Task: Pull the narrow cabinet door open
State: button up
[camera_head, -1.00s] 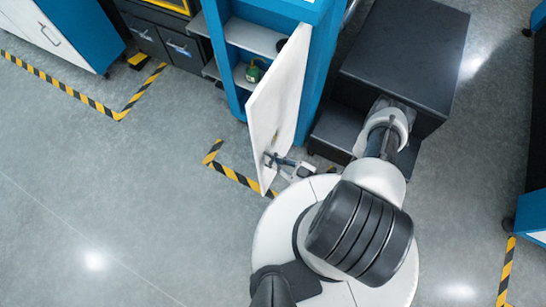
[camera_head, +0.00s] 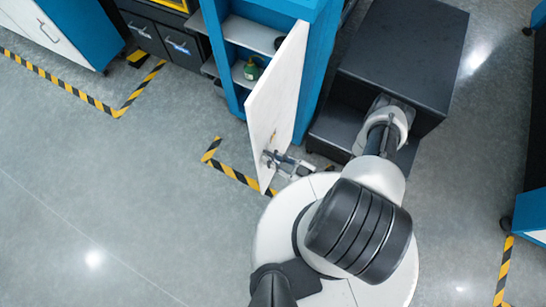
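The narrow blue cabinet (camera_head: 312,75) stands at top centre with its white door (camera_head: 277,95) swung well open toward me. Shelves show inside the cabinet, and a small green object (camera_head: 252,70) stands on one of them. The fingers are small and dark here. I cannot tell whether they touch the door or are closed on its edge or handle.
A black stepped block (camera_head: 405,50) stands right of the cabinet, close to my arm. Dark drawers (camera_head: 165,40) and a blue-and-white cabinet (camera_head: 60,30) are at the upper left. Yellow-black floor tape (camera_head: 235,175) runs below the door. The floor (camera_head: 110,190) at left is clear.

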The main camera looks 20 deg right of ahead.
jog(key=v, duration=1.2)
dwell(0.6)
